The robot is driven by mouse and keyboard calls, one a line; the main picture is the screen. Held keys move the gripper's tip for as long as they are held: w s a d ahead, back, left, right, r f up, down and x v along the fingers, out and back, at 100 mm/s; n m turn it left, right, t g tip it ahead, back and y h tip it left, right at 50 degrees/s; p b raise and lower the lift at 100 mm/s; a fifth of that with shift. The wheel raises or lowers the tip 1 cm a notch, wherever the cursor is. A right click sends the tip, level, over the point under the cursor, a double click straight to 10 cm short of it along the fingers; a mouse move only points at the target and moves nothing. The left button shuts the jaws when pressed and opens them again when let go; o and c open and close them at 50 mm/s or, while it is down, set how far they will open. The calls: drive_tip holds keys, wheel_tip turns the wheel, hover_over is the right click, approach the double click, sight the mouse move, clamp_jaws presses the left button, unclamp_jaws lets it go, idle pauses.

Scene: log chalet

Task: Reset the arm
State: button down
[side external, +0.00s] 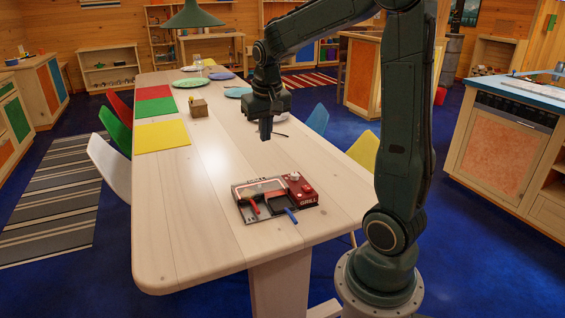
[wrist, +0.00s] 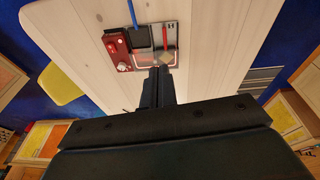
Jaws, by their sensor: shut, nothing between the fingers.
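My gripper (side external: 265,133) hangs above the long pale wooden table (side external: 200,240), pointing down, shut and empty. In the wrist view my gripper's fingers (wrist: 158,72) are together, with the table behind them. A small grill set (side external: 275,198) lies on the near part of the table, below and in front of my gripper and apart from it. It has a red box marked GRILL (side external: 301,190), a tray, and red-handled and blue-handled tools.
Yellow (side external: 161,136), green and red mats lie along the table's left side. A wooden block holder (side external: 199,109), plates and a glass stand farther back. A green lamp (side external: 193,15) hangs over the far end. Chairs line both sides. The table's near left is clear.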

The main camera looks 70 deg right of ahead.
drive_tip(key=s+a+r+n+t+y, duration=0.1)
drive_tip(key=s+a+r+n+t, duration=0.1)
drive_tip(key=s+a+n, duration=0.2)
drive_tip(key=s+a+r+n+t, duration=0.2)
drive_tip(key=s+a+n, duration=0.2)
drive_tip(key=s+a, duration=0.6)
drive_tip(key=a, duration=0.5)
drive_tip(key=shift+s+a+y, duration=0.3)
drive_tip(key=shift+y, duration=0.1)
